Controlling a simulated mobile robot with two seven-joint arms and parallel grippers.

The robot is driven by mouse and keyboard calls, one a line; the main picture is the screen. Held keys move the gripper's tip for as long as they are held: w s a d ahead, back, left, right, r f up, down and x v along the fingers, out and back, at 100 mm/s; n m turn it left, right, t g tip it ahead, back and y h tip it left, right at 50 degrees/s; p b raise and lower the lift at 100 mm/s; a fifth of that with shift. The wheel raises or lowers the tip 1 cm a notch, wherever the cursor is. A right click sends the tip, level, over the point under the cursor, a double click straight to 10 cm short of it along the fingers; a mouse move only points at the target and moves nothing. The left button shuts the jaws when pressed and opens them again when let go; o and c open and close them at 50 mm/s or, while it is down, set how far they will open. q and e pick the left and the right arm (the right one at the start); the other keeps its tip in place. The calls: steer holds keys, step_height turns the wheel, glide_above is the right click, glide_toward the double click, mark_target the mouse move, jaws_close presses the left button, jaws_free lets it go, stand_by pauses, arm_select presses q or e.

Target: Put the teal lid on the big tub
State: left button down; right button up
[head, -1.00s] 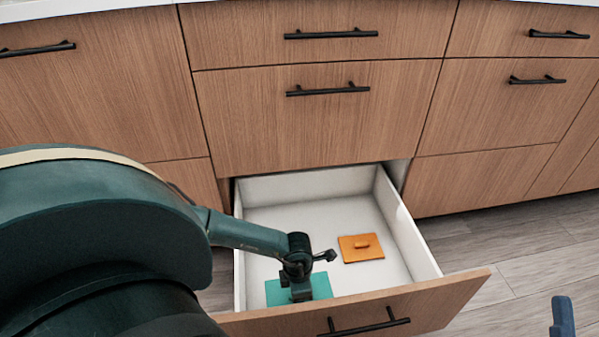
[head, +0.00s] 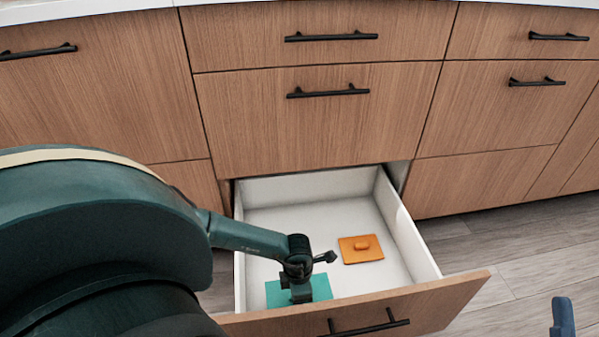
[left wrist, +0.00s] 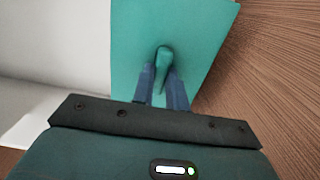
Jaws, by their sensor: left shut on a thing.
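The teal lid (head: 321,288) is in the open bottom drawer, near its front left; it also shows in the left wrist view (left wrist: 190,22). It is a flat square plate with a raised handle (left wrist: 164,58). My left gripper (left wrist: 163,80) reaches down over the lid, its blue fingers shut on the handle. In the head view my left wrist hides part of the lid and the fingertips. I cannot tell whether the lid is lifted off the drawer floor. The big tub is not in view. A blue tip at the lower right of the head view may be my right gripper, but its jaws cannot be made out.
An orange lid (head: 361,249) with a small handle lies in the drawer, right of the teal lid. The drawer (head: 409,243) has white walls and a wooden front (head: 445,300) with a black handle. Closed cabinet fronts stand behind. Wood floor (head: 540,245) is clear at right.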

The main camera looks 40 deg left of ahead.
arm_select(q)
steer(key=shift+f, duration=0.4)
stand_by(0.9)
steer(key=c, duration=0.8)
jaws_free()
steer(key=shift+c, duration=0.2)
steer(key=shift+r, duration=0.1)
